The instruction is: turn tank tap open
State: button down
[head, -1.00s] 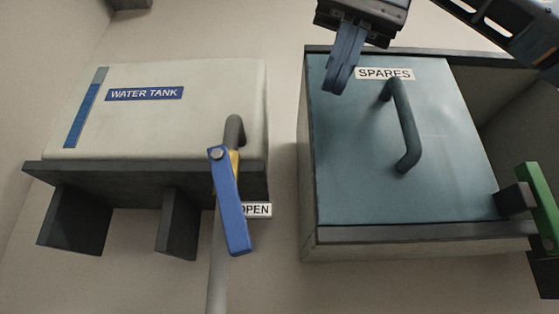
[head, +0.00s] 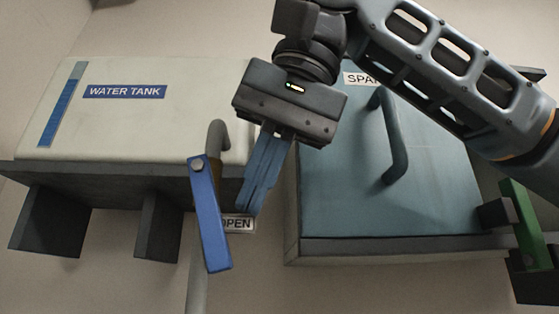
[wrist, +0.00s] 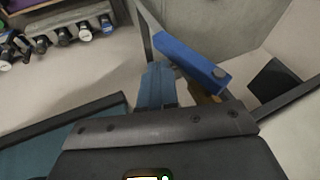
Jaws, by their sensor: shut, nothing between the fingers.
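The water tank (head: 215,95) is a pale box on the left wall. Its tap has a blue lever (head: 210,220) hanging downward from a pivot, tilted slightly to the right at its lower end, in front of the pipe. The lever partly covers an OPEN label (head: 239,223). My gripper (head: 248,208) is shut and empty, its blue fingers pointing down just right of the lever. In the wrist view, the lever (wrist: 190,60) lies right beside my gripper's fingertips (wrist: 157,72); I cannot tell whether they touch.
A blue-fronted SPARES cabinet (head: 345,200) with a grey handle (head: 395,140) stands to the right, behind my arm. A green lever (head: 522,225) is at its right edge. Dark brackets (head: 45,220) support the tank shelf. The wall below is clear.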

aim_at(222, 225)
jog(key=shift+f, duration=0.15)
jog(key=y+b, duration=0.1)
jog(key=b, duration=0.1)
jog(key=f+y+b, duration=0.1)
jog(key=y+b, duration=0.1)
jog(key=b, duration=0.1)
jog(key=f+m+y+b, duration=0.1)
jog(key=y+b, duration=0.1)
jog(key=shift+a+t, duration=0.3)
jog(key=shift+a, duration=0.1)
jog(key=shift+a+f+y+b, duration=0.1)
jog(key=shift+a+y+b, duration=0.15)
jog(key=shift+y+b, duration=0.35)
jog(key=shift+a+f, duration=0.2)
jog(key=shift+w, duration=0.1)
